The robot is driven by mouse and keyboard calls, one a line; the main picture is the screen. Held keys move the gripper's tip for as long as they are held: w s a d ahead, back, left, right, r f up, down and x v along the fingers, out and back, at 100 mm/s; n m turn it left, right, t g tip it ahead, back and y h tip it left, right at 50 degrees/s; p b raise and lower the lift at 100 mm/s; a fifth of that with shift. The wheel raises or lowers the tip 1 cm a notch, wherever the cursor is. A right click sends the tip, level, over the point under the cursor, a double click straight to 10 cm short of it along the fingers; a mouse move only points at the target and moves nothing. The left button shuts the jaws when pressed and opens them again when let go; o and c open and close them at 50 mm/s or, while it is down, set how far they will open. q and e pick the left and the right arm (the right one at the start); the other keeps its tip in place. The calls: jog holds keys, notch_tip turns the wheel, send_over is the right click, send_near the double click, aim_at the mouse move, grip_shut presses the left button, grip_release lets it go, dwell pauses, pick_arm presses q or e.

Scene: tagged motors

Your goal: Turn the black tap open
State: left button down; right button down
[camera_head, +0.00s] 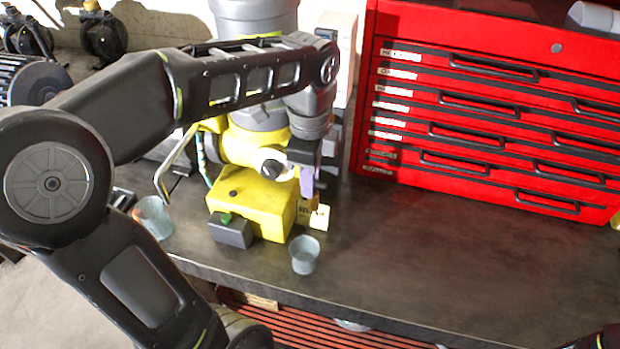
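A black tap knob (271,168) shows on a pale round face at the front of the yellow machine (252,200). My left arm reaches across from the left, and my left gripper (312,178) points down just right of the knob, with no clear contact. A small purple piece shows at its fingertips; I cannot tell whether it is part of the gripper or of the machine. The finger gap is too small to make out. Only a dark bit of what may be my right arm shows in the bottom right corner; its gripper is out of view.
A clear cup (305,255) stands in front of the machine near the bench edge, and another cup (153,217) stands to its left. A small grey block (231,231) sits at the machine's front. A red drawer cabinet (490,110) stands behind right. The dark bench (450,250) is clear at right.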

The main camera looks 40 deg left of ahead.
pick_arm(q)
jog(key=shift+s+d+f, duration=0.15)
jog(key=shift+s+f, duration=0.05)
dwell(0.4)
jog(key=shift+n, duration=1.3)
jog(key=n+b, duration=0.1)
jog(key=n, duration=0.5)
jog(key=n+b, duration=0.1)
jog(key=n, duration=0.3)
jog(key=shift+s+n, duration=0.1)
jog(key=shift+n, duration=0.2)
jog(key=shift+n+b, duration=0.3)
jog(key=shift+n, duration=1.5)
jog(key=shift+r, duration=0.1)
